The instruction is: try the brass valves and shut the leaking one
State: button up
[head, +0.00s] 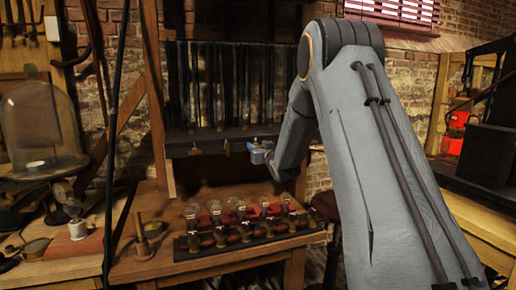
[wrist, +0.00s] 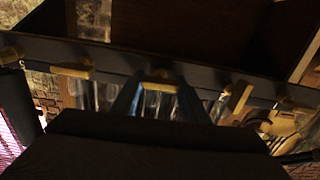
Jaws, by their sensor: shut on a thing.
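A row of brass valves runs along a dark rail (wrist: 108,60) in the wrist view. My gripper (wrist: 157,88) has its two fingers on either side of the middle brass valve (wrist: 158,75) and is shut on it. To its left is another brass valve (wrist: 72,70), its handle lying nearly along the rail. To its right a brass valve (wrist: 240,95) stands turned more across the rail. More brass shows at both ends. No leak can be made out.
Below the rail, a dark tray (head: 185,252) with several small glass bulbs stands on the wooden bench (head: 150,265). A glass bell jar (head: 40,125) stands at the left. A wooden post (head: 153,90) rises left of the rail. A dark box (head: 487,155) sits at the right.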

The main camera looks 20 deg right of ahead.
jog(key=n+b, duration=0.4)
jog(key=shift+a+f, duration=0.1)
jog(key=shift+f, duration=0.1)
jog(key=n+b, duration=0.4)
jog(key=b, duration=0.1)
jog(key=shift+a+f+n, duration=0.1)
jog(key=shift+n, duration=0.3)
jog(key=n+b, duration=0.4)
jog(key=b, duration=0.1)
jog(key=shift+n, duration=0.3)
jog(key=n+b, duration=0.4)
jog(key=b, duration=0.1)
jog(key=shift+b, duration=0.35)
jog(key=o, duration=1.1)
jog(key=shift+c, duration=0.2)
